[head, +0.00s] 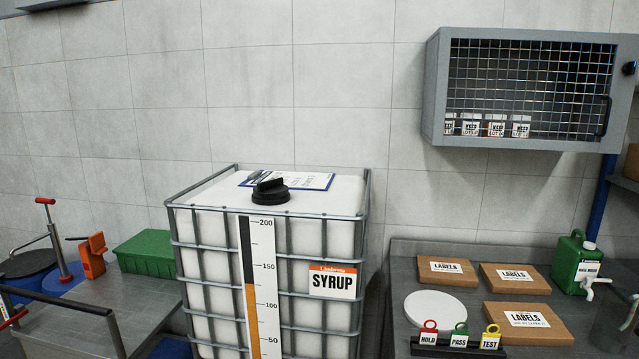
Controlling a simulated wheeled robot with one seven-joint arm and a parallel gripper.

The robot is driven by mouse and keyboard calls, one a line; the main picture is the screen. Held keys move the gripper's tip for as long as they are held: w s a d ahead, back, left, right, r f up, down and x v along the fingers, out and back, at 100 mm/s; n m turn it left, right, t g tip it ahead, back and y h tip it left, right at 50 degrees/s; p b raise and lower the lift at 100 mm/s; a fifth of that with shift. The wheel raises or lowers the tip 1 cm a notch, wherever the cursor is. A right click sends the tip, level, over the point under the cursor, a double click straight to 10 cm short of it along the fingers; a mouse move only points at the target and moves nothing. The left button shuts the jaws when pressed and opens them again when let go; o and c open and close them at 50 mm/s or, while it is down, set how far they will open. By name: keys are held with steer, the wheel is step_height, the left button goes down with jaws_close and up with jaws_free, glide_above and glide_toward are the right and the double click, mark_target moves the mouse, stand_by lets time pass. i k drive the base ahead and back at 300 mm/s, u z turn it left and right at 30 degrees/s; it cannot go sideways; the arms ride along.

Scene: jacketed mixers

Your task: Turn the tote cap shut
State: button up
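The tote (205,245) is a white tank in a grey metal cage, with a SYRUP label (332,281) and a level scale on its front. Its black cap (271,195) sits on the top near the front edge. A raised grip bar runs across the cap, tilted slightly up to the right. I cannot tell from this view whether the cap is tight. My gripper is not in view.
A clipboard (312,181) lies on the tote top behind the cap. A steel bench (450,265) at right holds label boxes (516,278), hanging tags and a green jug (568,262). A mesh cabinet (520,95) hangs above it. A green bin (147,252) stands at left.

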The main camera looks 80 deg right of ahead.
mark_target(274, 189)
steer(key=k, duration=0.4)
steer(key=z, duration=0.8)
